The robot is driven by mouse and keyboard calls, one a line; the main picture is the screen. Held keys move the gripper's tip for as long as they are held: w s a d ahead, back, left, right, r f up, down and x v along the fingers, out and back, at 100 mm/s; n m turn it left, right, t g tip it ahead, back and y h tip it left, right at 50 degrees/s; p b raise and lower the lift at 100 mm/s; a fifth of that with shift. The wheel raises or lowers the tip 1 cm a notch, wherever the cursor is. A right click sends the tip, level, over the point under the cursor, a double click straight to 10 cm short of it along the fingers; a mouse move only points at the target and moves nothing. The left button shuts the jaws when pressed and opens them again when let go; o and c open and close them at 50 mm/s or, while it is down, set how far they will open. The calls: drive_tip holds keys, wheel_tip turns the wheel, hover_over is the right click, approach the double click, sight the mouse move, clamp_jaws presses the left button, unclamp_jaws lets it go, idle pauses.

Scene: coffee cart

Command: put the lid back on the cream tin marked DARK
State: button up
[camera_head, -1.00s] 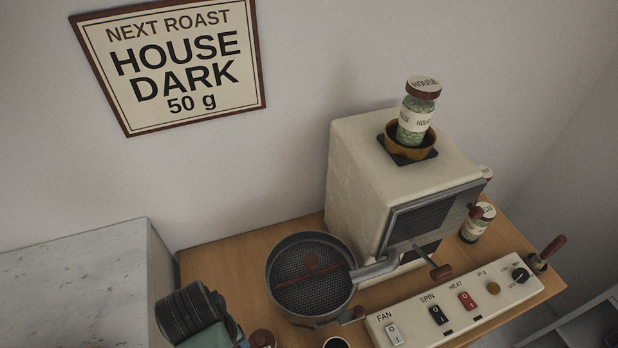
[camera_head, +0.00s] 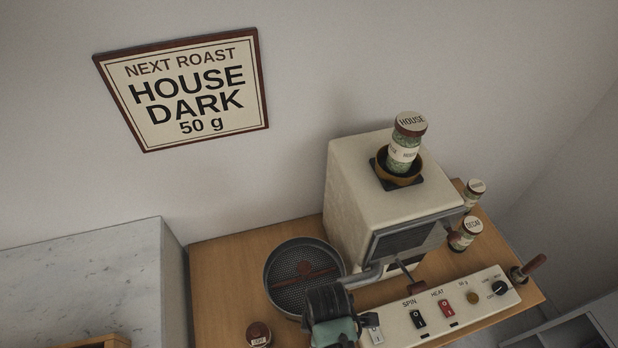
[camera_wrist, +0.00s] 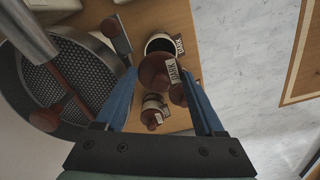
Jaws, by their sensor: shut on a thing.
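My gripper (camera_wrist: 158,85) shows from the wrist view with its blue fingers around a red-brown lid (camera_wrist: 152,72), shut on it. A small label by the lid reads DARK. Just beyond the lid is an open cream tin (camera_wrist: 160,45) with a dark inside and a DARK tag at its right; the lid partly overlaps it in the picture. I cannot tell whether the two touch. In the head view my wrist (camera_head: 335,318) is at the bottom edge, and the fingers, held lid and open tin are not visible there.
A lidded tin (camera_wrist: 152,108) stands close to the open one. The round perforated cooling pan (camera_wrist: 60,85) is at left. The roaster (camera_head: 375,200) with a HOUSE jar (camera_head: 404,150) on top and the switch panel (camera_head: 440,308) stand behind and right. Two more jars are beside the roaster.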

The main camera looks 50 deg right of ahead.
drive_tip(key=shift+s+d+f+b, duration=0.1)
drive_tip(key=shift+s+f+b, duration=0.2)
drive_tip(key=shift+f+b, duration=0.5)
wheel_tip(320, 180, down, 5)
drive_tip(key=b, duration=0.4)
drive_tip(key=shift+r+b, duration=0.15)
drive_tip(key=shift+b, duration=0.15)
drive_tip(key=shift+p, duration=0.6)
idle(0.4)
drive_tip(key=shift+p, duration=0.35)
idle(1.5)
drive_tip(key=o, duration=1.3)
